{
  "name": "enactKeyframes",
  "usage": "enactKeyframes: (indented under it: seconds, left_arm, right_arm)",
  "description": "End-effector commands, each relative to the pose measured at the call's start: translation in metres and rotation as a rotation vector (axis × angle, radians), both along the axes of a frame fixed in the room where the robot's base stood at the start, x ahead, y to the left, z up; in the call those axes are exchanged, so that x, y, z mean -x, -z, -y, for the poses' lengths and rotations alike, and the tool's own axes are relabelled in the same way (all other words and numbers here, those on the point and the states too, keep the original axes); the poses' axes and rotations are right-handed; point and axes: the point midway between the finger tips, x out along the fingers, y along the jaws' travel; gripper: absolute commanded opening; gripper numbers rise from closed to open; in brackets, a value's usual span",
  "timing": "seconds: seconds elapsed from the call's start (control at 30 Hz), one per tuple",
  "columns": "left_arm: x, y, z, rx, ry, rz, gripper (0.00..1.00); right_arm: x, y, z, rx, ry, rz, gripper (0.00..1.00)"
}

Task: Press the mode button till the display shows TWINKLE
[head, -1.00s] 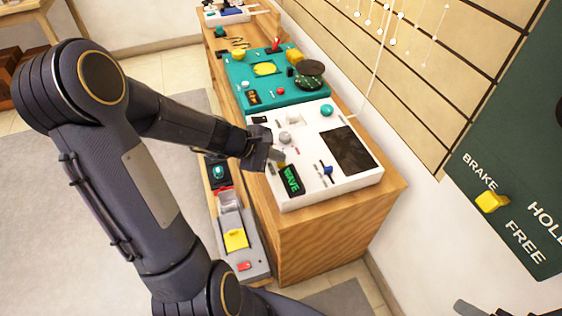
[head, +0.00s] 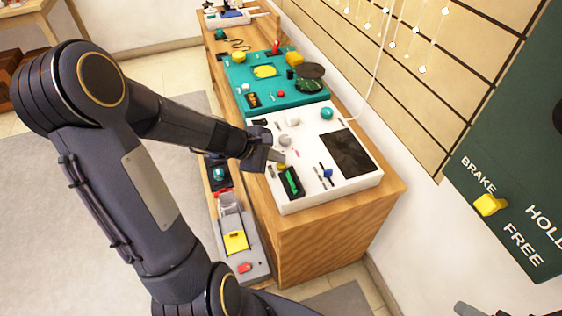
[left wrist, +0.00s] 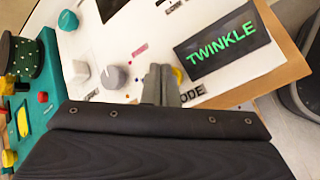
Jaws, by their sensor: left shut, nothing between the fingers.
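The white control panel (head: 335,190) lies on the wooden cabinet, and its display (head: 291,182) is small and hard to read in the head view. In the left wrist view the display (left wrist: 222,45) reads TWINKLE in green letters. A yellow button (left wrist: 178,75) shows beside my left gripper (left wrist: 160,84), above a partly covered label ending in ODE. My left gripper (head: 277,155) is shut and empty, its fingertips at the panel next to the yellow button. I cannot tell whether they touch it. My right gripper is not clearly in view; only a dark part shows at the lower right edge.
The panel also carries a grey knob (left wrist: 113,77), a teal knob (head: 326,113), a blue lever (head: 327,173) and a dark plate (head: 350,153). A teal panel (head: 240,75) lies behind it. A green wall board (head: 520,150) stands at the right.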

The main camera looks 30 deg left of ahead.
Motion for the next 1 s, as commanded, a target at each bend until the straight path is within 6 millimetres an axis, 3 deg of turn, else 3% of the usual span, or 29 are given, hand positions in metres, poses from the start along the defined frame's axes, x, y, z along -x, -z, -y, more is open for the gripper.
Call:
enactKeyframes:
  seconds: [0.47, 1.0]
  left_arm:
    - [0.0, -0.008, 0.0, 0.0, -0.001, 0.001, 0.0]
    - [0.0, -0.057, 0.0, 0.001, 0.0, 0.001, 0.0]
  right_arm:
    - [0.0, -0.007, 0.0, 0.0, 0.0, 0.0, 0.59]
    - [0.0, -0.05, 0.0, 0.0, 0.0, 0.0, 0.59]
